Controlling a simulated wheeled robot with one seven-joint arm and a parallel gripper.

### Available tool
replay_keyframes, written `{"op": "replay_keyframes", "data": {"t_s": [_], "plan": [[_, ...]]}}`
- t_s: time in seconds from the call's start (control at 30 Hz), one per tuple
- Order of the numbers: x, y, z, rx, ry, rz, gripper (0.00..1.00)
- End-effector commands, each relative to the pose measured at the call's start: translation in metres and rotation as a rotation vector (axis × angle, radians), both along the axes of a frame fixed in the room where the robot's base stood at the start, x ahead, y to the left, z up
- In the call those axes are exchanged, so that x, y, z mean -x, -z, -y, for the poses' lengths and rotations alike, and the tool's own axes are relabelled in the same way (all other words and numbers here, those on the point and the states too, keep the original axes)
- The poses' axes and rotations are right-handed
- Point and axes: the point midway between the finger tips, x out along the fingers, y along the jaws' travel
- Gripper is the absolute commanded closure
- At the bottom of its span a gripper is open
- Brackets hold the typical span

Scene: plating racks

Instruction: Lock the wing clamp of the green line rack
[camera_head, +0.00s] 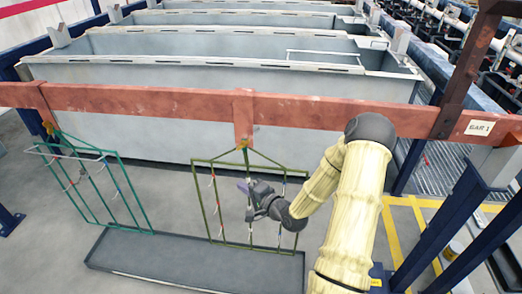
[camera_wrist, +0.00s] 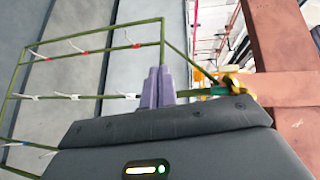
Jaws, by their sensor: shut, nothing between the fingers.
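An olive-green wire rack (camera_head: 217,207) hangs from the copper-coloured bar in the middle of the head view; its frame also fills the left of the wrist view (camera_wrist: 61,54). A small yellow clamp (camera_head: 244,144) sits at its top, against the bar's hanger. In the wrist view the yellow clamp (camera_wrist: 232,83), with a green part beside it, is close to the bar; whether it is locked I cannot tell. My gripper (camera_head: 242,187) is in front of the rack, below the clamp. Its purple fingers (camera_wrist: 152,86) are shut and empty, apart from the clamp.
A second, bluish-green rack (camera_head: 122,190) hangs at the left from its own clamp (camera_head: 49,128). The copper bar (camera_head: 150,103) crosses above, labelled "BAR 1" (camera_head: 479,127). A grey drip tray (camera_head: 130,250) lies below the racks. Grey tanks (camera_head: 165,135) stand behind.

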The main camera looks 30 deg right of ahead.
Motion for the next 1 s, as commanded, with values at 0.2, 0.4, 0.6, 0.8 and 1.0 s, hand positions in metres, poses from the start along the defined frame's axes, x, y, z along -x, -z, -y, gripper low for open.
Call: {"op": "replay_keyframes", "data": {"t_s": [0.2,0.4,0.6,0.8,1.0], "plan": [[0.007,-0.005,0.044,-0.401,0.115,0.227,1.00],[0.029,-0.019,0.089,-0.716,0.174,0.451,1.00],[0.043,-0.027,0.109,-0.835,0.185,0.552,1.00],[0.043,-0.028,0.109,-0.837,0.184,0.552,1.00],[0.039,-0.030,0.108,-0.835,0.184,0.551,1.00]]}}
